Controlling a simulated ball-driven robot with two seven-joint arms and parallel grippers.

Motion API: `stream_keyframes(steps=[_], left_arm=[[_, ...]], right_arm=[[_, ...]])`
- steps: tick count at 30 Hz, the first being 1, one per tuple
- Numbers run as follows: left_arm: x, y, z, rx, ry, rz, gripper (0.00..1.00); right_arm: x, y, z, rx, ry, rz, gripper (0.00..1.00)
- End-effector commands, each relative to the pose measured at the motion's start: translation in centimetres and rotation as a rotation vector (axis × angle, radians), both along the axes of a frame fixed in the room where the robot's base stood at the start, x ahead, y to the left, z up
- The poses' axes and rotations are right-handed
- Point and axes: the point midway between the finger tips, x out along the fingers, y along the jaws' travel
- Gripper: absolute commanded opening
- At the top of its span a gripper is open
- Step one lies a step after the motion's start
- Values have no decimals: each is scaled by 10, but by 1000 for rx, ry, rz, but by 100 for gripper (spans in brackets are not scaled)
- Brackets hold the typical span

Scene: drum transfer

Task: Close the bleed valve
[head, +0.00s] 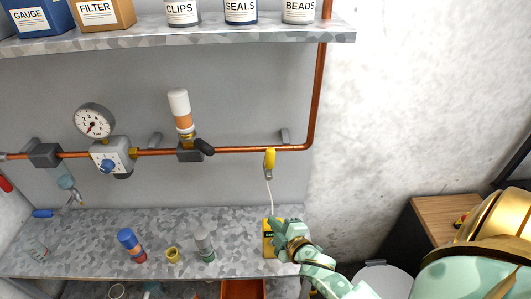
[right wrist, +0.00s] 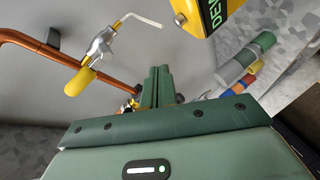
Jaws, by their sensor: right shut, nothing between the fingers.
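A small valve with a yellow lever (head: 269,160) hangs below the right end of the copper pipe, with a thin pale tube below it. In the right wrist view, its yellow lever (right wrist: 80,81) lies along its silver body (right wrist: 103,46), and the bent pale tube (right wrist: 138,20) leaves the body. My right gripper (head: 274,226) is shut and empty, below the valve and in front of a yellow device. Its closed fingers (right wrist: 158,73) stand apart from the lever in the right wrist view. My left gripper is not in view.
The yellow device (head: 267,250) stands on the speckled bench (head: 100,235). The copper pipe (head: 235,150) crosses the wall. A second, blue-handled tap (head: 66,183) hangs at far left.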

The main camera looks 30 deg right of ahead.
Motion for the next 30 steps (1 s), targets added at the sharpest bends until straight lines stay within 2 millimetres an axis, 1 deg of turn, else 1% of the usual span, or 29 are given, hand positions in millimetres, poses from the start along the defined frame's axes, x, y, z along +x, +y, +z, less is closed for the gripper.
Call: stream_keyframes(steps=[1,3,4,6,10,14,21,25,27,30], left_arm=[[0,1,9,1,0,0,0],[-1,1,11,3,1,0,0],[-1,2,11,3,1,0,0],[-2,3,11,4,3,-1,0],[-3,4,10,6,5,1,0],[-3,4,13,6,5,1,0],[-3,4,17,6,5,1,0],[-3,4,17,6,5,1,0],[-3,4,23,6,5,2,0],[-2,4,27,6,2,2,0]], right_arm=[[11,-2,46,-99,-87,27,0],[20,-4,89,-237,-183,56,0],[22,-4,103,-292,-214,66,0],[24,-2,122,-390,-261,83,0],[31,-2,129,-448,-280,92,0],[49,-2,130,-447,-281,93,0],[101,-3,131,-444,-279,92,0],[127,-3,131,-443,-278,92,0],[121,-15,130,-445,-273,92,0],[116,-27,130,-443,-275,93,0]])
